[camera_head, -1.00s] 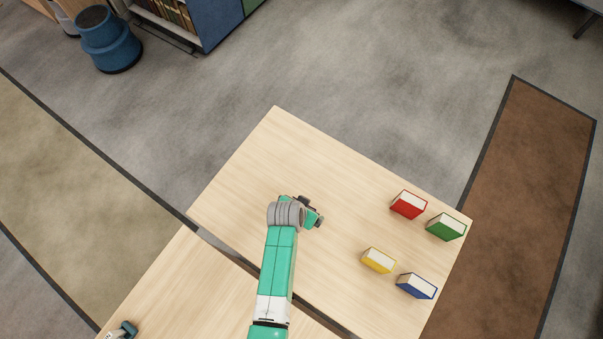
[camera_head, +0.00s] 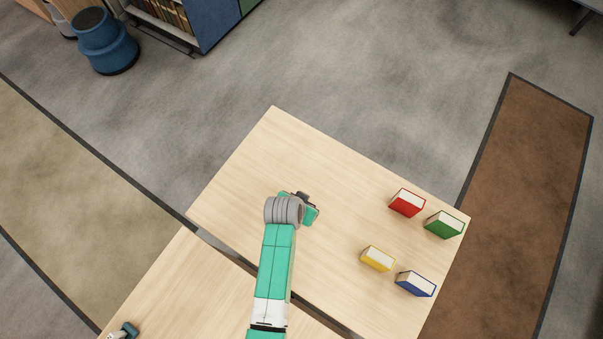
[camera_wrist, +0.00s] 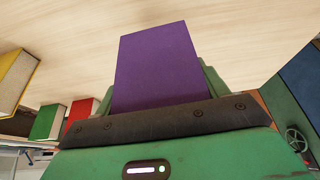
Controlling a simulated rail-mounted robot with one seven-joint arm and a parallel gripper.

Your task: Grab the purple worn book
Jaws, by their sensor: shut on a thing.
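The purple book (camera_wrist: 158,65) shows in the wrist view as a plain purple cover standing out beyond my gripper's dark edge. My gripper (camera_wrist: 160,108) is shut on it, with green finger parts on both sides of the book. In the head view my gripper (camera_head: 303,208) is over the middle of the wooden table, and my wrist hides the purple book there. I cannot tell whether the book touches the table. Wear on the cover is not clear.
On the table (camera_head: 260,150) to the right stand a red book (camera_head: 407,203), a green book (camera_head: 444,225), a yellow book (camera_head: 377,258) and a blue book (camera_head: 415,284). The table's far left part is bare. A blue stool (camera_head: 105,42) stands on the floor.

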